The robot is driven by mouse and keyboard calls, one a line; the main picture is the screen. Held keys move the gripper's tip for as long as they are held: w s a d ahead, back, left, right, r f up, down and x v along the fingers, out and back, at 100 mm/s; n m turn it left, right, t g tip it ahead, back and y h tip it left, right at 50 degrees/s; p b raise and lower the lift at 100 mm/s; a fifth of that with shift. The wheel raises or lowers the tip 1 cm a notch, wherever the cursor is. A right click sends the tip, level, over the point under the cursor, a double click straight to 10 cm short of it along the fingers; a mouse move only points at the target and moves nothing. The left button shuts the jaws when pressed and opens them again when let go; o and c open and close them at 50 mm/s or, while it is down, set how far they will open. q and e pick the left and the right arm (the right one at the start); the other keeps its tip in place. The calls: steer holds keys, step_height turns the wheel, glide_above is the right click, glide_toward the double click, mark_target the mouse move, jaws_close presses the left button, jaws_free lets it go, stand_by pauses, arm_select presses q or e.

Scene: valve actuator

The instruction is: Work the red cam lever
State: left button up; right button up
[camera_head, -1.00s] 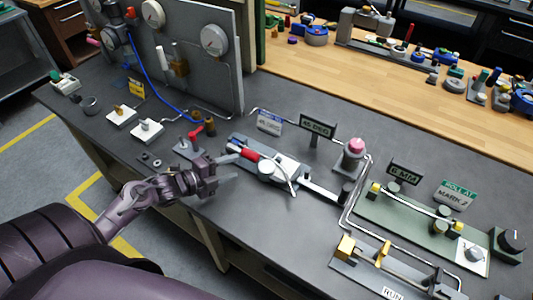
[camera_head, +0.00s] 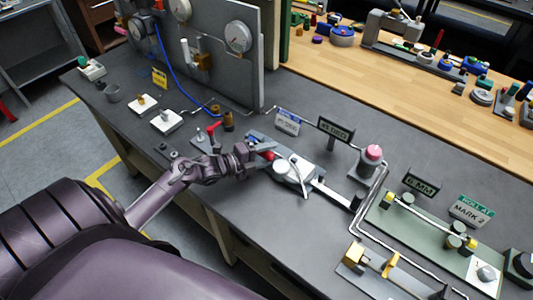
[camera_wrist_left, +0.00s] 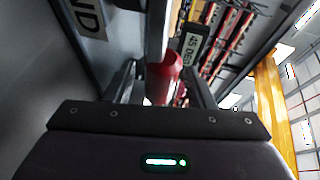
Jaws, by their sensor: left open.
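The red lever grip (camera_head: 268,155) is on a light grey fixture with a round white hub (camera_head: 287,171) on the dark bench. A thin curved white arm stands beside the hub. My left gripper (camera_head: 263,153) is at the red grip, its fingers open around it. In the left wrist view the red grip (camera_wrist_left: 163,76) stands between the two fingers (camera_wrist_left: 160,85), with space visible on both sides. Part of the grip is hidden by the fingers in the head view. My right gripper is not in view.
A smaller red-handled valve (camera_head: 213,129) stands just left of my gripper. A dark sign (camera_head: 335,130) and a blue-white sign (camera_head: 288,122) stand behind the fixture. A pink-topped button (camera_head: 373,154) is to the right. Bare bench lies in front.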

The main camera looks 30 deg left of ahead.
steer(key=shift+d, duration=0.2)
arm_select(q)
jaws_close()
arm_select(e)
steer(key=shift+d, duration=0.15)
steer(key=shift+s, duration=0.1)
arm_select(q)
steer(key=shift+s+f+m+b, duration=0.15)
steer(key=shift+m+b, duration=0.15)
steer(key=shift+b, duration=0.1)
steer(key=s+m+g+h+b, duration=0.1)
steer(key=m+g+h+b, duration=0.1)
steer(key=b, duration=0.3)
steer(key=s+a+m+g+h+b, duration=0.1)
steer(key=s+m+g+h+b, duration=0.1)
steer(key=b, duration=0.3)
steer(key=s+a+m+g+h+b, duration=0.1)
steer(key=m+g+h+b, duration=0.1)
steer(key=b, duration=0.3)
steer(key=shift+s+a+f+m+g+h+b, duration=0.15)
steer(key=shift+s+m+g+h+b, duration=0.15)
steer(key=shift+m+g, duration=0.15)
steer(key=shift+s+a+r+m+g+b, duration=0.15)
steer(key=shift+r+m+g+b, duration=0.1)
steer(key=shift+g+b, duration=0.35)
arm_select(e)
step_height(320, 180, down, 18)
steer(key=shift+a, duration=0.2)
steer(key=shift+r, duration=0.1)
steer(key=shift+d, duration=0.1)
